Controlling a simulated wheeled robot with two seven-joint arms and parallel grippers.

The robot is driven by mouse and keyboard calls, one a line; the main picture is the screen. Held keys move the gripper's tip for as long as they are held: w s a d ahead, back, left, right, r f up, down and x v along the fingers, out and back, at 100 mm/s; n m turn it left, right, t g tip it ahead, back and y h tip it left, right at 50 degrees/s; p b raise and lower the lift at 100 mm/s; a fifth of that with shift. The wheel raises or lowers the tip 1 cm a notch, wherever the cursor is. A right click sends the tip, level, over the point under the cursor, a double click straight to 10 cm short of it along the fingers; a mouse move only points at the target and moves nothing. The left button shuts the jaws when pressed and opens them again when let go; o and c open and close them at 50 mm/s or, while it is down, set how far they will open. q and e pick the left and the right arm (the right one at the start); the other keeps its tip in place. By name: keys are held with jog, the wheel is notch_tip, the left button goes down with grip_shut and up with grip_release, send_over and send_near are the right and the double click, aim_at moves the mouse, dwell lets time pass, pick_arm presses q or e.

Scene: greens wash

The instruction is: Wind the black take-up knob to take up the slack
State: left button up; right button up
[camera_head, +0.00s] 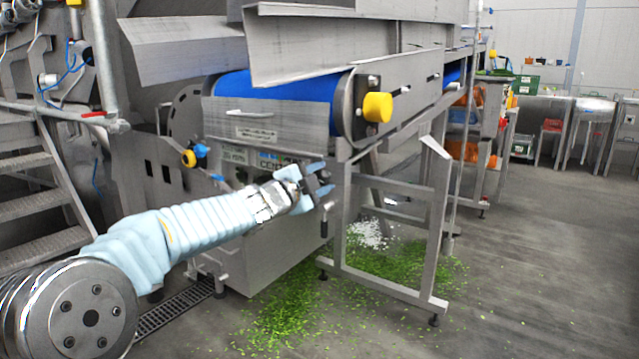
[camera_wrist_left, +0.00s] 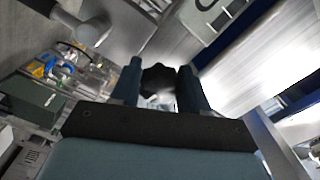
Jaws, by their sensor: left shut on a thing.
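The black take-up knob (camera_wrist_left: 158,78) sits between the two fingertips of my left gripper (camera_wrist_left: 160,84) in the left wrist view. My left gripper (camera_head: 320,184) is shut on it, with a finger on either side. In the head view the gripper is at the grey frame below the conveyor's near end, and its fingers mostly hide the knob. The blue conveyor belt (camera_head: 285,86) runs above the gripper. My right gripper is not in view.
A yellow round cap (camera_head: 377,107) sticks out at the conveyor's end, above the gripper. A metal leg frame (camera_head: 436,215) stands to the right. Green leaf bits (camera_head: 290,305) lie on the floor. Metal stairs (camera_head: 28,165) are at the left; open floor lies at the right.

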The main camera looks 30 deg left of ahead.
pick_arm(q)
jog(key=m+b, duration=0.1)
jog(key=m, duration=0.3)
jog(key=shift+f+m, duration=0.1)
jog(key=shift+m, duration=0.2)
jog(key=m+b, duration=0.1)
jog(key=m, duration=0.2)
jog(key=shift+m, duration=0.3)
jog(key=m+b, duration=0.1)
jog(key=m, duration=0.3)
jog(key=shift+r+m+b, duration=0.25)
jog(key=shift+m+b, duration=0.2)
jog(key=shift+m, duration=1.05)
jog(key=shift+r, duration=0.1)
jog(key=o, duration=1)
